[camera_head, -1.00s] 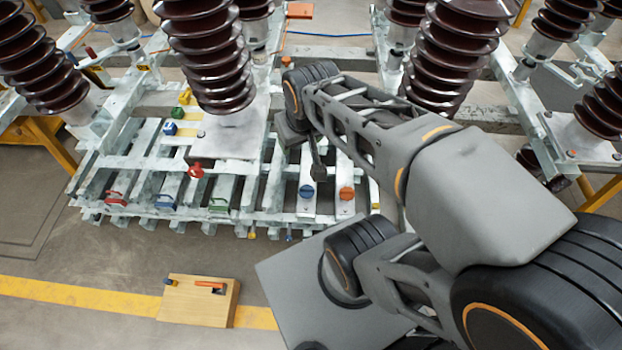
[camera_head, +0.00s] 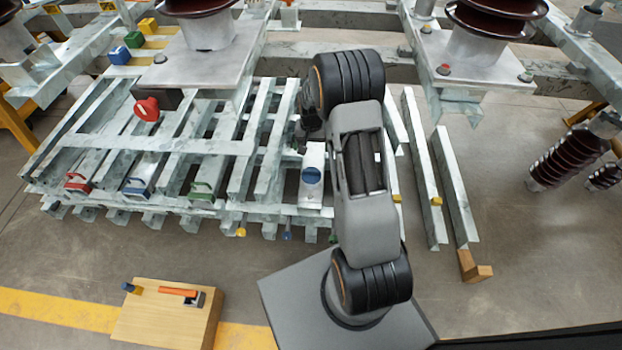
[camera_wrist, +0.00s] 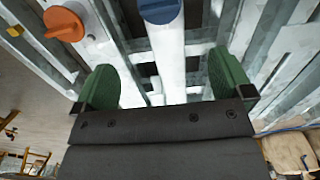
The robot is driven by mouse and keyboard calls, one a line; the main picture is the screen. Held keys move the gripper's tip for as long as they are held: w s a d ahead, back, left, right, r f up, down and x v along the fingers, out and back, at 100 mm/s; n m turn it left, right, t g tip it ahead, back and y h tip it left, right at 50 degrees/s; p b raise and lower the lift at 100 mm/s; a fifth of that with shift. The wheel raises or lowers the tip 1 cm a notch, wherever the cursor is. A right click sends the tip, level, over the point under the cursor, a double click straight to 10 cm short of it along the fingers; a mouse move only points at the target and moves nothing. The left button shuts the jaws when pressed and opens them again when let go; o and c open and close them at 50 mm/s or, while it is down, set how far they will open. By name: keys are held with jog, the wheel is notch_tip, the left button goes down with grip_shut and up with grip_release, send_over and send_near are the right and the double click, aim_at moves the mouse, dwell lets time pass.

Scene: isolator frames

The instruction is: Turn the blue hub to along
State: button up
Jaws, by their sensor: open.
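The blue hub (camera_head: 311,175) is a round knob on the pale end plate of a steel beam, just left of my arm in the head view. In the wrist view the blue hub (camera_wrist: 160,10) is cut off by the top edge, so its turn is hard to read. My gripper (camera_wrist: 163,78) is open, with two green fingers wide apart and nothing between them. The hub lies beyond the fingers, apart from them and roughly centred on the gap. In the head view my arm hides the gripper's fingers.
An orange hub (camera_wrist: 63,24) sits left of the blue one in the wrist view. Red (camera_head: 77,183), blue (camera_head: 137,187) and green (camera_head: 202,190) handles line the rack's front. A red knob (camera_head: 147,109) stands farther back. A wooden block (camera_head: 165,318) is on the floor.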

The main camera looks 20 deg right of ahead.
aim_at(311, 173)
notch_tip(311, 173, down, 15)
jog(key=b, duration=0.5)
jog(key=shift+w+d, duration=0.1)
jog(key=shift+c, duration=0.5)
jog(key=c, duration=0.8)
